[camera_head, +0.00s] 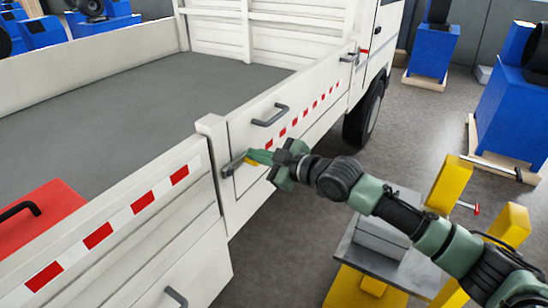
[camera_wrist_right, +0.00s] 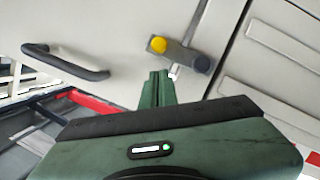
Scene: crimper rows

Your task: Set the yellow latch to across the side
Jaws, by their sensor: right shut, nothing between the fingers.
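The yellow latch is on the outer side panel of the white truck bed, by the post between two panels. In the right wrist view its yellow knob (camera_wrist_right: 158,45) is at the left end of a short grey bar (camera_wrist_right: 180,54). A dark round end (camera_wrist_right: 203,63) sits at the right, near the panel seam. In the head view the grey bar (camera_head: 233,164) shows, with the yellow part partly hidden behind my fingers. My right gripper (camera_head: 251,156) is shut and empty close to the latch; its fingertips (camera_wrist_right: 160,73) are just below the bar in the wrist view. Contact is unclear.
A dark grab handle (camera_head: 270,115) is on the same panel, above the latch. A red box (camera_head: 42,218) lies in the bed at left. A grey-topped bench (camera_head: 372,255) with yellow blocks stands under my right arm. Blue machines (camera_head: 432,48) stand farther back.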

